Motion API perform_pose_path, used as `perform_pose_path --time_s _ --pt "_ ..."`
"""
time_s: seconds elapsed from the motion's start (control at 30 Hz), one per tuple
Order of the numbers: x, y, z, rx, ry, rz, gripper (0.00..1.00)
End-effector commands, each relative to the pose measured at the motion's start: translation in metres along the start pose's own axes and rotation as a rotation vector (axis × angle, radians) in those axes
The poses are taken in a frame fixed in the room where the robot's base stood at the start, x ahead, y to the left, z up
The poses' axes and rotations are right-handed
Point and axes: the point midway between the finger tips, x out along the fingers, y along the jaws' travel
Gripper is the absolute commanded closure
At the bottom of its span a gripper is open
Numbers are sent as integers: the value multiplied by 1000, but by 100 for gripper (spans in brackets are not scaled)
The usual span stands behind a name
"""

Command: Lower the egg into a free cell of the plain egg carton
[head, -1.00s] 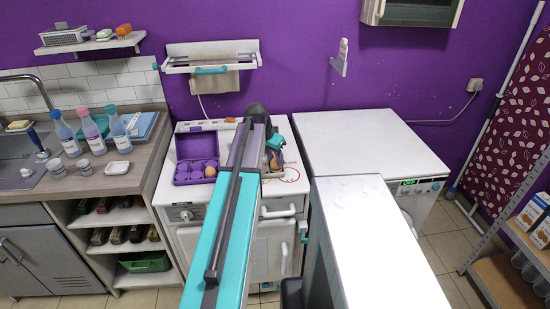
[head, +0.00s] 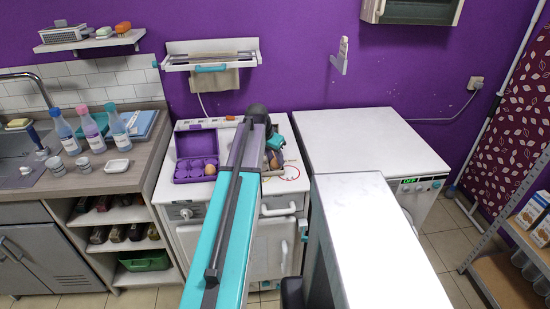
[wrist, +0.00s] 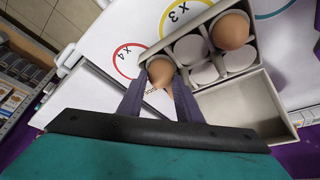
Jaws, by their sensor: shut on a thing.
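The plain egg carton (wrist: 262,108) is pale grey and open in the wrist view, with its lid section towards the lower right. One brown egg (wrist: 231,30) sits in a cell at its upper right end. Several cells between the eggs are empty. My gripper (wrist: 156,88) is shut on another brown egg (wrist: 160,71), at the carton's left end. I cannot tell whether this egg touches the cell beneath. In the head view my arm hides most of the plain carton, and a brown egg (head: 274,160) shows beside my wrist.
A purple carton (head: 190,144) with one egg (head: 210,169) stands open left of my arm on the white appliance top. Marked circles lie beside the plain carton, including a red one (wrist: 118,58). A white worktop (head: 365,140) on the right is clear.

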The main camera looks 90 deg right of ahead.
Motion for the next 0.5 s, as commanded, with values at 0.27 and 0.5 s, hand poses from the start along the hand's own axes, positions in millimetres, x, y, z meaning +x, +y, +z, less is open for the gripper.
perform_pose_path --time_s 0.27,0.5 --pt "3 0 1 0 0 0 90" --pt "5 0 2 0 0 0 90"
